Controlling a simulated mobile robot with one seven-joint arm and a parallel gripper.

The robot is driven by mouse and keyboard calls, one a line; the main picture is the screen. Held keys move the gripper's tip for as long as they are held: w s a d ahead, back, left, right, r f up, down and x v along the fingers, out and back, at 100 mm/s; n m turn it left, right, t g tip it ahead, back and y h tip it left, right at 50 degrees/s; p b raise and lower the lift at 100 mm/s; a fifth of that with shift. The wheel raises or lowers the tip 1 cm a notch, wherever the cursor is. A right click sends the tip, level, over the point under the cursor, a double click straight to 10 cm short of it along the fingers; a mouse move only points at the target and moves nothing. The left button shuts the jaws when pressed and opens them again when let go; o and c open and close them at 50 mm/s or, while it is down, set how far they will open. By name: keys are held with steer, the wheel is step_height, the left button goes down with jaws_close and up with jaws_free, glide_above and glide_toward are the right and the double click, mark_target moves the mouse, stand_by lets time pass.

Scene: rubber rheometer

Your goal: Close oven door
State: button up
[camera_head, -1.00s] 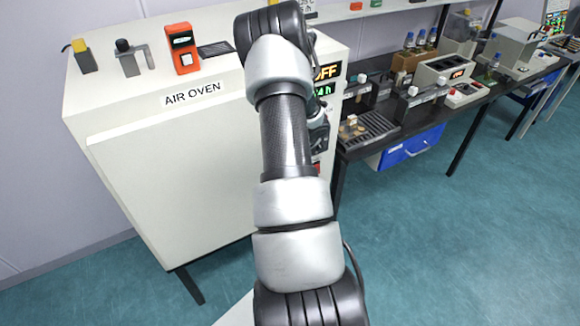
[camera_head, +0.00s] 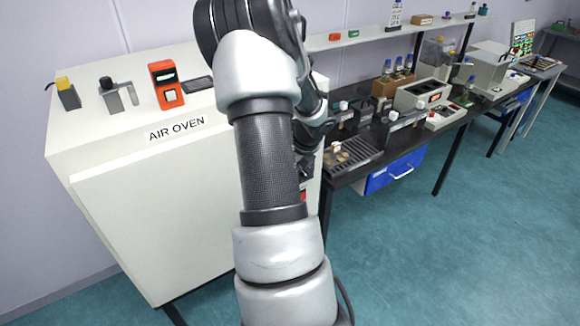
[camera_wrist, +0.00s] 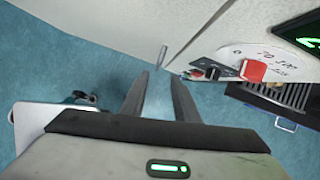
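The white air oven (camera_head: 110,135) stands at the left in the head view, with "AIR OVEN" printed on its top front edge. Its door (camera_head: 160,215) is a broad pale panel facing forward. I cannot tell whether it is fully shut. My arm covers the oven's right side and hides my gripper in the head view. In the wrist view my gripper (camera_wrist: 160,76) is open, its two dark fingers apart with floor showing between them. A thin grey bar (camera_wrist: 162,56) shows just beyond the fingertips.
An orange device (camera_head: 167,85), a clamp-like part (camera_head: 118,95) and a yellow-topped part (camera_head: 68,93) stand on the oven. A dark bench (camera_head: 400,145) with instruments and a blue drawer (camera_head: 390,172) is at the right. The teal floor (camera_head: 470,225) in front is clear.

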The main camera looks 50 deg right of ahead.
steer(key=shift+v, duration=1.9)
